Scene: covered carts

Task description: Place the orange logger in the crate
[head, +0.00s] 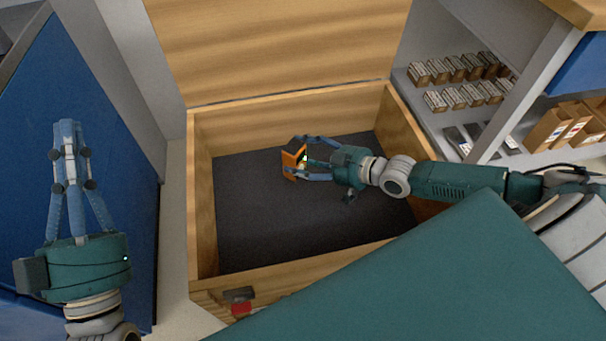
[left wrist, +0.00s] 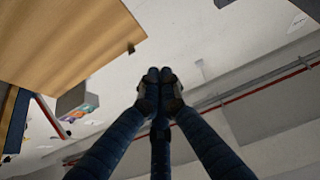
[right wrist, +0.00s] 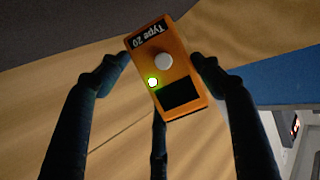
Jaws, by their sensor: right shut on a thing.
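The orange logger (head: 289,164) is held over the dark floor of the open wooden crate (head: 203,210), in the head view. My right gripper (head: 299,158) is shut on it. In the right wrist view, the logger (right wrist: 181,68) sits tilted between the fingers, with a "Type 20" label, a white knob, a lit yellow-green light and a dark screen facing the camera. Whether it touches the crate floor is not clear. My left gripper (head: 68,128) is shut and empty, left of the crate, and its fingertips meet in the left wrist view (left wrist: 157,78).
The crate's wooden lid (head: 280,45) stands open behind it. A blue panel (head: 75,90) is at the left. A grey shelf (head: 430,117) at the right holds rows of small boxes. A green surface (head: 430,280) covers the lower right. The crate floor shows no other objects.

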